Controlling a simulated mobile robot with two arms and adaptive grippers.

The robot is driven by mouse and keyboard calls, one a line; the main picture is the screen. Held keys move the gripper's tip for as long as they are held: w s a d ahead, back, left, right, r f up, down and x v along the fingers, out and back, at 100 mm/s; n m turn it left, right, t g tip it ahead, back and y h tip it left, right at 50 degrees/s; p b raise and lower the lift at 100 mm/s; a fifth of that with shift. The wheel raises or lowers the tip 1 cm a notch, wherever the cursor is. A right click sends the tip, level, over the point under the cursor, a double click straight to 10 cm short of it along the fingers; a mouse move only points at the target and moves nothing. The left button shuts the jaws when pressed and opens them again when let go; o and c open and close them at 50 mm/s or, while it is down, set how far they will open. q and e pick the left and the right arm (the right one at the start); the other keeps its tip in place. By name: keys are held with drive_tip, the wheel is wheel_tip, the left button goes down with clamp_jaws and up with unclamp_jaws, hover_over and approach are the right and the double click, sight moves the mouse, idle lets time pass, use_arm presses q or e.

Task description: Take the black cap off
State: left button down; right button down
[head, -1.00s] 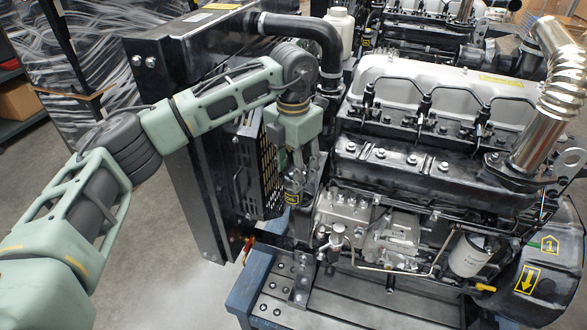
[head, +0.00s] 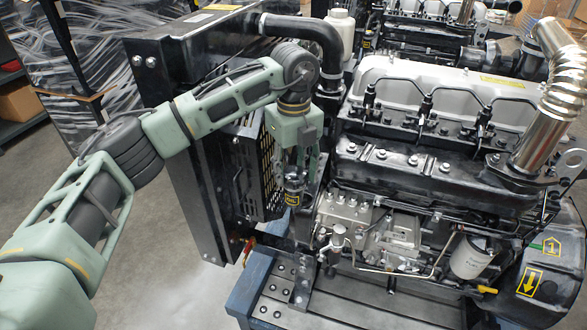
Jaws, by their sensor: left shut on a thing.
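The black cap (head: 294,198) with a yellow-edged label shows in the head view, low between the radiator guard and the engine block. My left gripper (head: 294,181) points down from above and is shut on the cap. The fingers hide the cap's upper part, and I cannot tell whether the cap is apart from what lies under it. My right gripper is not in view.
The engine (head: 430,150) stands close on the right, with injection lines and a shiny exhaust pipe (head: 560,75). The radiator guard (head: 262,165) is close on the left. A black hose (head: 300,27) bends above my wrist. The blue-grey stand (head: 250,290) is below.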

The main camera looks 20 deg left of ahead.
use_arm(q)
drive_tip(key=shift+s+f, duration=0.15)
drive_tip(key=shift+f, duration=0.15)
drive_tip(key=c, duration=1.3)
unclamp_jaws()
drive_tip(key=o, duration=0.5)
drive_tip(key=shift+r, duration=0.15)
drive_tip(key=m+b, duration=0.1)
drive_tip(key=m, duration=0.3)
drive_tip(key=shift+w, duration=0.2)
drive_tip(key=m, duration=0.6)
drive_tip(key=shift+b, duration=0.3)
drive_tip(key=m, duration=0.6)
drive_tip(key=shift+w, duration=0.1)
drive_tip(key=m, duration=0.5)
drive_tip(key=shift+m, duration=0.4)
